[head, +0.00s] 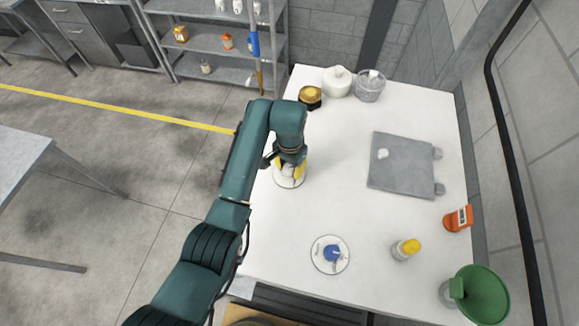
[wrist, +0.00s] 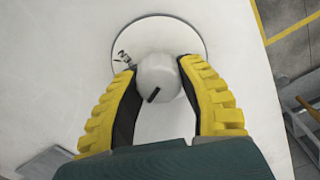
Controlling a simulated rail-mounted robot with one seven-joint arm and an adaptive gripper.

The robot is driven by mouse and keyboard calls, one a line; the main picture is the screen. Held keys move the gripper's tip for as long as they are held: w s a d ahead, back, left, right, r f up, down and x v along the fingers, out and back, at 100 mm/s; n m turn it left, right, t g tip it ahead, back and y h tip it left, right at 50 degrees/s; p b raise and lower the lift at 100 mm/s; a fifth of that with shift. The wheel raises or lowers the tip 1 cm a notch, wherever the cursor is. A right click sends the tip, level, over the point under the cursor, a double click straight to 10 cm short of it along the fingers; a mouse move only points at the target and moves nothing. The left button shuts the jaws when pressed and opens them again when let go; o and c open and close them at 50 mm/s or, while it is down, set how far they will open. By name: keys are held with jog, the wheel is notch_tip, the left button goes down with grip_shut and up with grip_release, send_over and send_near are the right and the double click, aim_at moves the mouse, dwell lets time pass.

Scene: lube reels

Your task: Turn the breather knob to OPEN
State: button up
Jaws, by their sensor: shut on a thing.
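A round white dial plate (wrist: 190,29) with dark lettering at its upper left lies on the white table. A light grey knob (wrist: 158,72) with a black pointer bar sits at its middle. In the wrist view the bar slants toward the lower left. My gripper (wrist: 156,68) has its yellow ribbed fingers closed on either side of the knob. In the head view my gripper (head: 290,171) is down over the white dial plate (head: 288,183) near the table's left edge.
A second dial with a blue knob (head: 332,253) lies at the front. A yellow-capped jar (head: 406,249), an orange bottle (head: 458,219) and a green funnel (head: 482,294) stand at the right. A grey hinged panel (head: 402,166) lies behind. Containers (head: 337,82) stand at the far edge. Mid-table is clear.

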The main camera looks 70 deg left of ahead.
aim_at(290, 168)
jog(key=m, duration=0.3)
jog(key=shift+d+f+m, duration=0.1)
jog(key=shift+f+m, duration=0.05)
jog(key=shift+m, duration=0.15)
jog(key=m, duration=0.3)
jog(key=shift+m, duration=0.3)
jog(key=m, duration=0.6)
jog(key=shift+d+m, duration=0.15)
jog(key=shift+m, duration=0.15)
jog(key=o, duration=1.2)
jog(key=shift+r, duration=0.2)
notch_tip(290, 168, up, 12)
